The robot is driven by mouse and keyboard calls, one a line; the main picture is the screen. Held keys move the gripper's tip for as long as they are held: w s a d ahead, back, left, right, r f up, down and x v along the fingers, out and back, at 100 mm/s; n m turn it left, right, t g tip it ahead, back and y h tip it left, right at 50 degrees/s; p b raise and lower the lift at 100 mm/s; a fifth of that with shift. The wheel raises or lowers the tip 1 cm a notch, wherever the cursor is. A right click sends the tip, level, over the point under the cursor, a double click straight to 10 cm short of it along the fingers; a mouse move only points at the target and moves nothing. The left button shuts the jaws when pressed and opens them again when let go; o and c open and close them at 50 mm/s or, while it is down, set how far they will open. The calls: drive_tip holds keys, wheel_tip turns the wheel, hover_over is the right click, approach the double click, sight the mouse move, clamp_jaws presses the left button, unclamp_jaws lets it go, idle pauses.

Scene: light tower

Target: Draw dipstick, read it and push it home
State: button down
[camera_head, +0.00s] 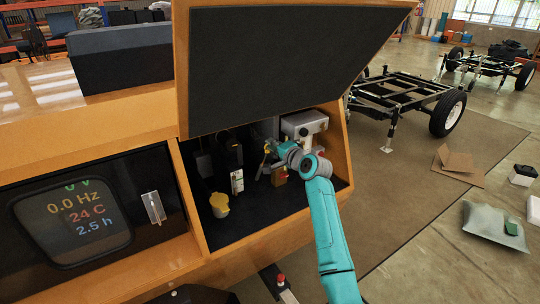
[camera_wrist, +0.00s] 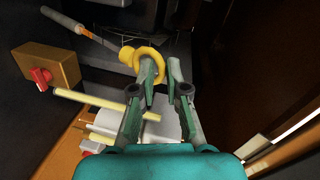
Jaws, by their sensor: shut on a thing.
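The dipstick's yellow ring handle (camera_wrist: 149,57) shows in the wrist view between the fingertips of my gripper (camera_wrist: 161,72), which is shut on it. A thin rod runs from the handle to the upper left, toward an orange-brown sleeve (camera_wrist: 86,31) on a pale tube (camera_wrist: 62,18). I cannot tell how much of the rod is out of the tube, and no marks on it are readable. In the head view my gripper (camera_head: 274,149) is inside the open engine bay (camera_head: 262,212), and the handle is only a small yellow spot there.
An orange-brown box with a red knob (camera_wrist: 40,76) and a pale yellow rod (camera_wrist: 105,103) lie close left of my gripper. A yellow cap (camera_head: 219,204) stands on the bay floor. The raised door (camera_head: 285,62) hangs above, and the bay's right wall is near my arm.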

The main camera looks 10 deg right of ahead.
drive_tip(key=shift+s+r, duration=0.15)
drive_tip(key=shift+r, duration=0.25)
drive_tip(key=c, duration=1.2)
unclamp_jaws()
drive_tip(key=shift+f, duration=0.1)
drive_tip(key=shift+s+d, duration=0.1)
drive_tip(key=v, duration=1.1)
drive_tip(key=shift+s, duration=0.35)
